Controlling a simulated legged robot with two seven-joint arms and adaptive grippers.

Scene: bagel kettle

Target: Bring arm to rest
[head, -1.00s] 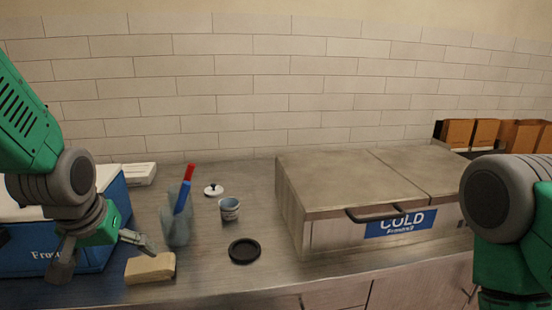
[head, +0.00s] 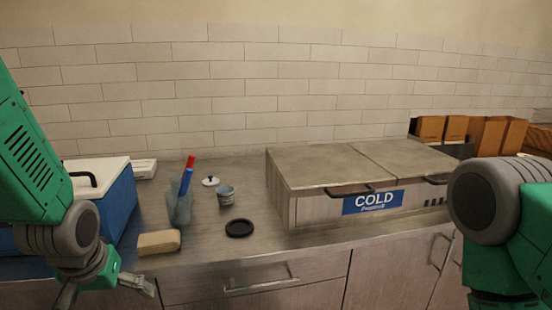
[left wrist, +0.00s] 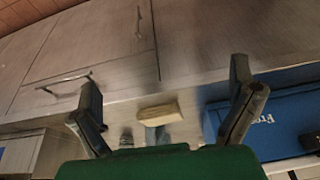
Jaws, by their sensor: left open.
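My left gripper (head: 108,288) hangs low at the left of the head view, in front of the counter edge. Its two fingers are spread, and the left wrist view (left wrist: 168,112) shows nothing between them. My right arm (head: 492,215) comes in at the right edge of the head view, with its gripper out of the picture.
On the counter stand a blue cooler (head: 122,212), a tan block (head: 159,242), a clear holder with red and blue handles (head: 180,202), a cup (head: 225,196), a black round lid (head: 239,228) and a COLD unit (head: 318,207). Drawers (head: 255,284) lie below.

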